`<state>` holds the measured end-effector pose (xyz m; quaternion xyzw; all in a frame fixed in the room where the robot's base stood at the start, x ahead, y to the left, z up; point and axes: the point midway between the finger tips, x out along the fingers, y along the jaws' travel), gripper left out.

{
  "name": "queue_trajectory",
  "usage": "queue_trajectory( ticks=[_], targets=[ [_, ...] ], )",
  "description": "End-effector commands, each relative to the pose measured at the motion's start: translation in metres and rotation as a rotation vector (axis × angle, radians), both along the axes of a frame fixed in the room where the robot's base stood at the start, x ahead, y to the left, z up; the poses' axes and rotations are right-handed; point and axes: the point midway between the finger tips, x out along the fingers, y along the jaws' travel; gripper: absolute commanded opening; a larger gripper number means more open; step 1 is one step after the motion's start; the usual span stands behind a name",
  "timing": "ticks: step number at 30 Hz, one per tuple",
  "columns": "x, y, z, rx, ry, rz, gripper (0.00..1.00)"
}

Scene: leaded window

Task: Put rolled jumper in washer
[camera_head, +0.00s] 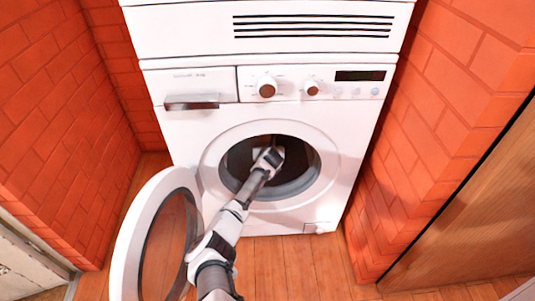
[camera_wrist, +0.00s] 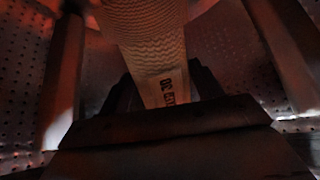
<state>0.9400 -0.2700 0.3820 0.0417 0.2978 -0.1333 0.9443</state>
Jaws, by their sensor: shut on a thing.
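The washer (camera_head: 170,130) is white and stands against the back wall with its round door (camera_head: 124,243) swung open to the left. My arm reaches through the opening, and my gripper (camera_wrist: 165,95) is inside the perforated metal drum (camera_wrist: 215,45). It is shut on the rolled jumper (camera_wrist: 150,30), a pale, ribbed roll with dark lettering near its lower end. The roll extends up and away from the jaws in the wrist view. In the head view the arm's end covers part of the opening, and the jumper cannot be made out there.
Brick walls stand close on the left (camera_head: 50,120) and right (camera_head: 455,110) of the washer. The open door is close beside my arm. Drum paddles (camera_wrist: 62,80) rise on both sides of my gripper. Wooden floor (camera_head: 290,265) lies clear in front. Another white appliance (camera_head: 180,30) sits on top.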

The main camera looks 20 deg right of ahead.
Motion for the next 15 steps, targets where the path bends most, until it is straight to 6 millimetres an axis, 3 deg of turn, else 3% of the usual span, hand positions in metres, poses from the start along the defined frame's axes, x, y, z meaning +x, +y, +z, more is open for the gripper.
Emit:
queue_trajectory(
  ticks=[8, 9, 15],
  targets=[
    [0.0011, -0.0003, 0.0001, 0.0, -0.001, 0.0, 0.3],
    [0.0011, -0.0003, 0.0001, 0.0, -0.001, 0.0, 0.66],
    [0.001, -0.0002, -0.0003, 0.0, -0.001, 0.0, 0.91]
  ],
)
